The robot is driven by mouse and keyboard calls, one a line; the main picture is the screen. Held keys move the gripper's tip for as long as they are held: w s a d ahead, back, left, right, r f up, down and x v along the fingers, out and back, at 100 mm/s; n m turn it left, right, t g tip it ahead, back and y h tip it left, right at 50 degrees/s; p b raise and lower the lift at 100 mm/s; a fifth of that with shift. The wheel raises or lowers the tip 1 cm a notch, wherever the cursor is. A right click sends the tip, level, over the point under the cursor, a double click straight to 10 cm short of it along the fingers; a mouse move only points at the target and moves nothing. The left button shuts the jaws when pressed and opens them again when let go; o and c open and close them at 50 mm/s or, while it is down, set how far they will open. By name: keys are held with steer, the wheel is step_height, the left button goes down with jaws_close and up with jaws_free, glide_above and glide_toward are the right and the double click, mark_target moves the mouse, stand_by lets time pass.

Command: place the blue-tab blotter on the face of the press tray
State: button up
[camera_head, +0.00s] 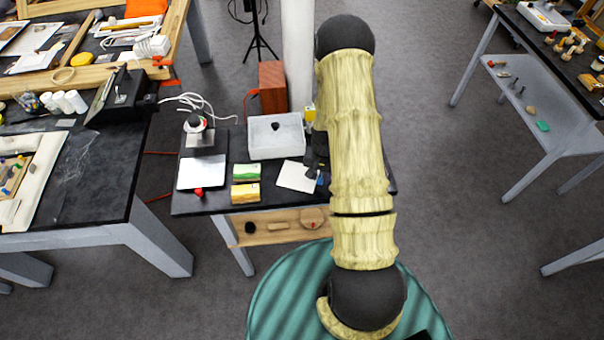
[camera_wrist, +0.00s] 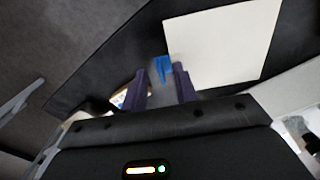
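The blue-tab blotter (camera_head: 296,177) is a flat white square on the small black table in the head view, partly hidden by my arm. In the wrist view the blotter (camera_wrist: 225,45) lies on the dark top, with its blue tab (camera_wrist: 163,66) at its left edge. My gripper (camera_wrist: 160,84) is open, its two dark fingers on either side of the tab's near end; I cannot tell whether they touch it. A pale grey tray (camera_head: 262,149) with a dark knob stands behind the blotter and may be the press tray.
A silver plate (camera_head: 202,173) with a red knob and a device behind it sits at the table's left. A green block (camera_head: 246,171) and a yellow block (camera_head: 245,193) lie left of the blotter. A reddish-brown box (camera_head: 272,86) stands behind. A cluttered bench is farther left.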

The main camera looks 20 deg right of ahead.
steer(key=shift+a+f, duration=0.1)
steer(key=shift+a, duration=0.1)
stand_by(0.3)
steer(key=shift+d, duration=0.1)
jaws_close()
step_height(320, 180, up, 10)
steer(key=b, duration=0.3)
stand_by(0.4)
stand_by(0.4)
